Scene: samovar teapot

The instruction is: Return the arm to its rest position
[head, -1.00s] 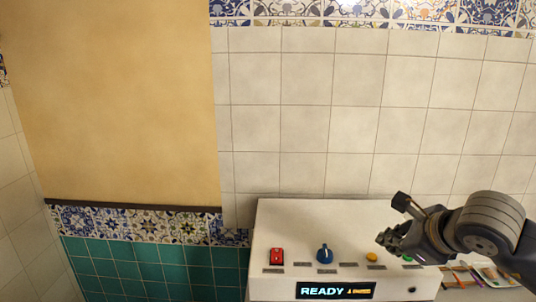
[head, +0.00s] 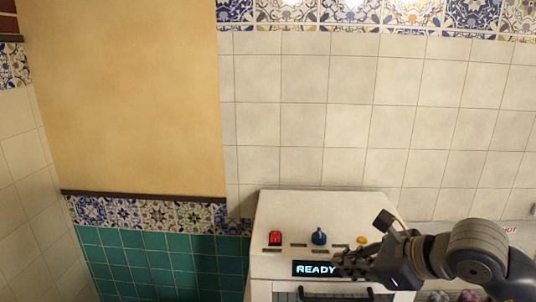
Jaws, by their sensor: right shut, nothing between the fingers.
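My right gripper (head: 365,250) is in the lower right of the head view, with its arm coming in from the right edge. Its fingers are shut and hold nothing. The fingertips appear in front of the right part of a white control machine (head: 320,211) and cover the right end of its display (head: 315,269), which reads READY. I cannot tell whether they touch the machine. My left gripper is out of the picture.
A dark handle (head: 335,297) shows below the display. A tiled wall (head: 350,120) stands behind. Small items at the lower right are partly hidden by my arm.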

